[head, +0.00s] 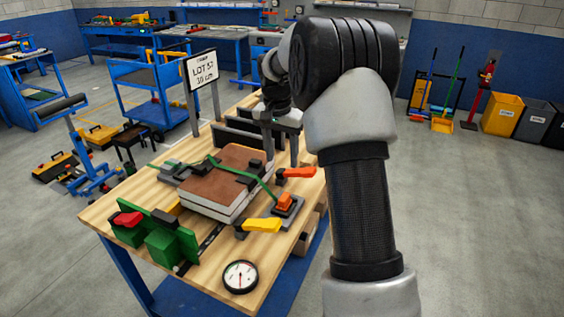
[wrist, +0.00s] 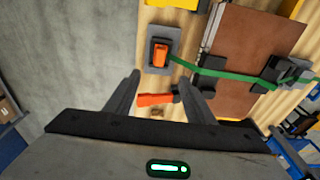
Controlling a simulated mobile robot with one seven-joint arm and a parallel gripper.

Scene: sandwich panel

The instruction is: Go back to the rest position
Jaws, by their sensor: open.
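My gripper (wrist: 160,92) is open in the wrist view, its two dark fingers spread with nothing held between them. An orange-handled clamp lever (wrist: 155,98) shows below and between the fingers; I cannot tell the height gap. The sandwich panel (head: 225,187), brown on top with pale layers below, lies flat on the workbench (head: 120,200). A green strap (head: 262,187) runs across it to an orange buckle (head: 285,201) on a grey base, also in the wrist view (wrist: 160,54).
A round dial gauge (head: 240,277) lies at the bench's front edge. A green fixture (head: 160,238) with a red part stands front left, beside a yellow handle (head: 262,225). A sign (head: 201,70) stands at the back. Bins (head: 502,113) and open floor lie to the right.

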